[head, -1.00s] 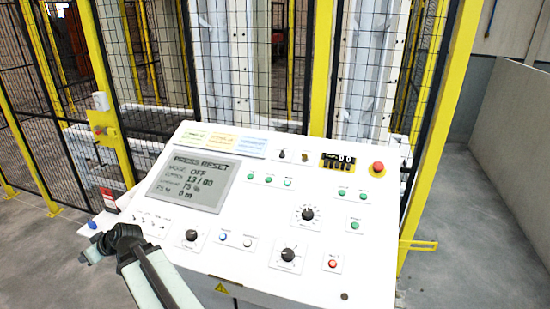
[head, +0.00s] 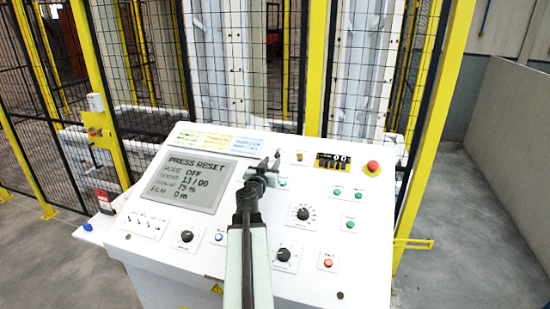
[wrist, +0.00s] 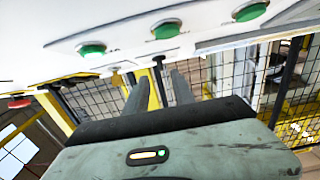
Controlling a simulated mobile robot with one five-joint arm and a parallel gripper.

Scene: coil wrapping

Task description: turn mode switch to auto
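The white control panel (head: 130,228) has a display (head: 190,181) reading PRESS RESET and MODE OFF. My gripper (head: 274,160) is over its upper middle, below the coloured labels. In the wrist view the two fingers (wrist: 158,88) stand apart with a gap between them, so it is open. A small dark part (wrist: 158,60) shows beyond the gap; I cannot tell whether it is a switch knob. The small black switch seen near this spot earlier is now mostly hidden by my gripper. I cannot tell whether the fingers touch it. Switch labels are too small to read.
Green buttons (wrist: 91,49) lie close to my gripper.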

